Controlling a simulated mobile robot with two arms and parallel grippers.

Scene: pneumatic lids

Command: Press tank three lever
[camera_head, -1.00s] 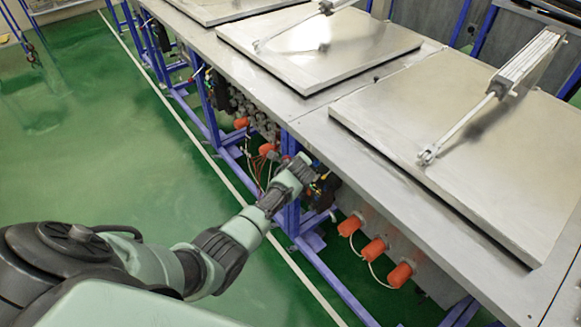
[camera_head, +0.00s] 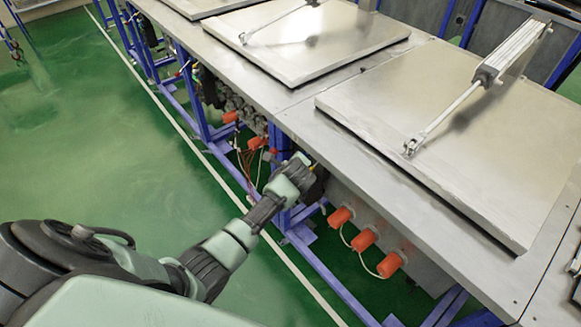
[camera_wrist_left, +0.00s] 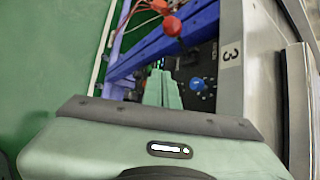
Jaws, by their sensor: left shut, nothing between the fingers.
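In the left wrist view a lever with a red ball knob (camera_wrist_left: 172,26) stands beyond and slightly right of my fingertips. A label reading 3 (camera_wrist_left: 231,54) is on the grey table edge to its right. A blue round knob (camera_wrist_left: 197,83) sits on a dark block just right of my fingers. My left gripper (camera_wrist_left: 162,78) is shut and empty, its two green fingers side by side, apart from the red knob. In the head view my left arm reaches to the table's front side; its fingers are hidden behind the wrist there. My right gripper is not in view.
A steel table (camera_head: 300,117) carries several flat lids, with a pneumatic cylinder (camera_head: 512,55) over the near lid (camera_head: 450,110). Blue frame legs (camera_wrist_left: 160,50) stand close to the fingers. Orange plugs (camera_head: 363,240) hang below the table edge. Green floor (camera_head: 100,150) at left is clear.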

